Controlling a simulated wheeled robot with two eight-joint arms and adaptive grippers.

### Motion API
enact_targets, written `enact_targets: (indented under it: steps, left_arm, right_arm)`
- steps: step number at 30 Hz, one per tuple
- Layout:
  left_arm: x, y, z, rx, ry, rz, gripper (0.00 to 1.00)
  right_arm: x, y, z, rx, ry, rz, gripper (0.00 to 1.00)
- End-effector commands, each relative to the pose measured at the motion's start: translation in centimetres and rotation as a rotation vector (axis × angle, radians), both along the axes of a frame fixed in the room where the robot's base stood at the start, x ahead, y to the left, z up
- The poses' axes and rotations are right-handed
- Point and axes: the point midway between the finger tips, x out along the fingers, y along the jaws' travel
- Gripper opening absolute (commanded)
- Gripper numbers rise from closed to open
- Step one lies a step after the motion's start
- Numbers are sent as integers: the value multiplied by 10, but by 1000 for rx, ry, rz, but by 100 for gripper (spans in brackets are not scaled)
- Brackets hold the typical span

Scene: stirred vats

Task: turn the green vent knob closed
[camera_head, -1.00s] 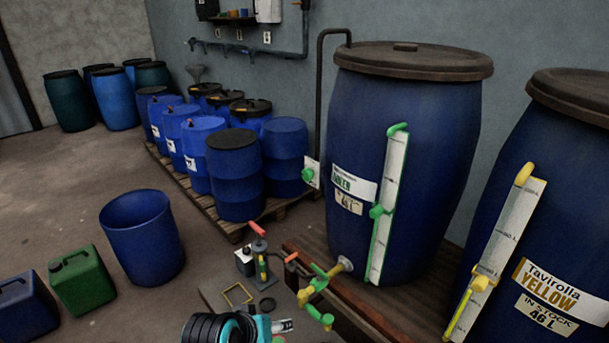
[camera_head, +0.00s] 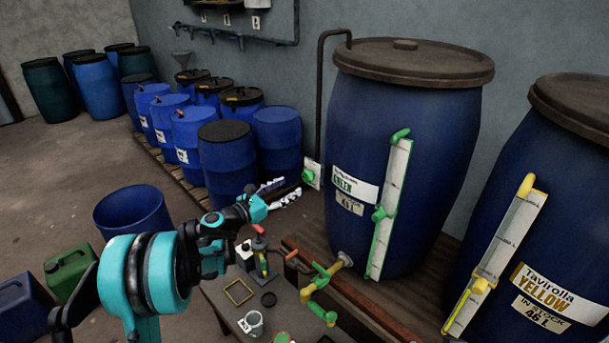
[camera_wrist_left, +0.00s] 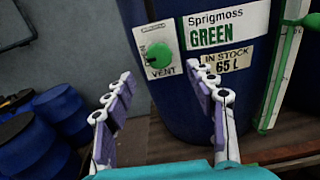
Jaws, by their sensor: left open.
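The green vent knob (camera_head: 307,175) sits on a small white plate at the left side of the large blue Sprigmoss GREEN vat (camera_head: 400,130). In the left wrist view the round green knob (camera_wrist_left: 158,55) shows on its white plate marked VENT, beside the vat's label. My left gripper (camera_head: 279,192) is open and empty, left of and slightly below the knob in the head view. In the left wrist view its two fingers (camera_wrist_left: 165,103) stand apart below the knob, not touching it. My right gripper is not in view.
The green tap (camera_head: 318,281) sticks out low at the front of the vat. The Tavirolla YELLOW vat (camera_head: 535,215) stands at the right. Several blue drums (camera_head: 228,160) stand on a pallet at left.

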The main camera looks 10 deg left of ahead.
Motion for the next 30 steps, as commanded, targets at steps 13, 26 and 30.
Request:
enact_targets:
  steps: [13,26,30]
  left_arm:
    - [52,-32,-2,-21,3,-1,56]
    - [66,-41,0,-19,2,1,56]
    - [66,-41,0,-19,3,1,30]
  right_arm:
    - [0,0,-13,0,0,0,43]
    - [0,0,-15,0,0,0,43]
    - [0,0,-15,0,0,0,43]
